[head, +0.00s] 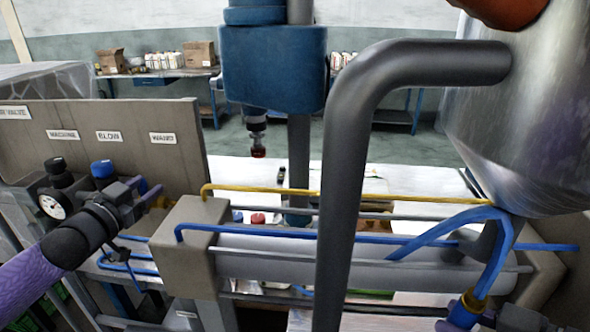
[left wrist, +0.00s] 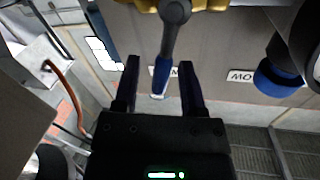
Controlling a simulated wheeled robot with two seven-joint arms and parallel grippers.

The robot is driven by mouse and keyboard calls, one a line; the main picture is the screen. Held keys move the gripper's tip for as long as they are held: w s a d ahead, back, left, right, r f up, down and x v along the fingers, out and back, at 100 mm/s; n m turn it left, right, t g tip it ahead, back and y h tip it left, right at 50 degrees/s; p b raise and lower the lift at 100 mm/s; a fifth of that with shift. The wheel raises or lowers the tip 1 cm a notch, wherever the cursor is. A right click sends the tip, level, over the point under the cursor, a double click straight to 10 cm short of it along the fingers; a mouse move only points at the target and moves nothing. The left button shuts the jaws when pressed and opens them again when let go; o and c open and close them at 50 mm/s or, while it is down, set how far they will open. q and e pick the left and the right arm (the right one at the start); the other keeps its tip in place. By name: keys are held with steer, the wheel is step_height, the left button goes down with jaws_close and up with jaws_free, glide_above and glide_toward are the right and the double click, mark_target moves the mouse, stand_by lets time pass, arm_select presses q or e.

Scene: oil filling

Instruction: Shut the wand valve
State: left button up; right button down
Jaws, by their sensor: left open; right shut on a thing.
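A valve with a brass body (left wrist: 205,4) and a grey lever with a blue grip (left wrist: 162,75) shows at the top of the left wrist view. I take it for the wand valve. The lever hangs down between the two dark fingers of my left gripper (left wrist: 160,63), with a gap on both sides. My left gripper (head: 148,191) is open.
A pressure gauge (head: 52,206) and a blue knob (head: 102,168) are close to my left gripper. A thick grey pipe (head: 340,190) and a metal tank (head: 530,110) stand at the right. Blue hoses (head: 490,255) run below the tank.

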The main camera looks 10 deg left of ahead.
arm_select(q)
jaws_close()
stand_by(1.4)
